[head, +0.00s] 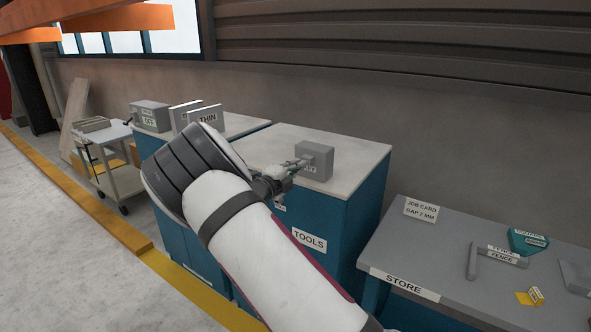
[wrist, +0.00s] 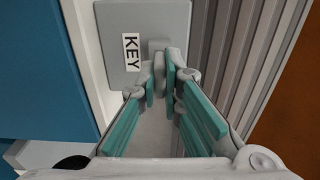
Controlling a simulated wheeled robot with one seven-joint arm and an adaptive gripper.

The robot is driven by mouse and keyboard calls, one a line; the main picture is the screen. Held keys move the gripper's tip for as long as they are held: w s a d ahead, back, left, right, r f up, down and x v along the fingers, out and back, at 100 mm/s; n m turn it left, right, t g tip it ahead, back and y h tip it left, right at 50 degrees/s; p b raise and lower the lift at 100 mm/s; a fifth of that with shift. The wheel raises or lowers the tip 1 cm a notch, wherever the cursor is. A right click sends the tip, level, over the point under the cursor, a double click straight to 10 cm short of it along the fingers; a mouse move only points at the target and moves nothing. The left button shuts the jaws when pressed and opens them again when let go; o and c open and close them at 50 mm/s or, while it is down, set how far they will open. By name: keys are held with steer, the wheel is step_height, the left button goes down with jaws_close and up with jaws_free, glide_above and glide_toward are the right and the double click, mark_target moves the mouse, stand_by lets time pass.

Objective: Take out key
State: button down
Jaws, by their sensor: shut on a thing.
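A grey box (head: 316,158) stands on the pale top of the tools cabinet (head: 348,172), and part of a label shows on its front. In the wrist view the same box (wrist: 112,32) carries a label reading KEY. A small grey key (wrist: 159,66) stands out from the box's face. My gripper (head: 302,163) reaches the front of the box. In the wrist view my gripper (wrist: 162,76) is shut on the key, with its fingertips on both sides. The key's inner end is hidden, so I cannot tell how deep it sits in the box.
A second cabinet to the left holds plates, one marked THIN (head: 206,117), and a grey box (head: 150,116). A grey STORE bench (head: 450,255) on the right carries fence bars (head: 502,255), a teal piece (head: 528,241) and a job card (head: 421,209). A trolley (head: 115,160) stands far left.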

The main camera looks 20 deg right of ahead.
steer(key=shift+w+d, duration=0.4)
steer(key=shift+d, duration=0.15)
steer(key=c, duration=1.7)
jaws_free()
steer(key=shift+o, duration=0.2)
steer(key=shift+a, duration=0.1)
steer(key=v, duration=1.1)
steer(key=shift+s+a, duration=0.25)
steer(key=shift+a, duration=0.05)
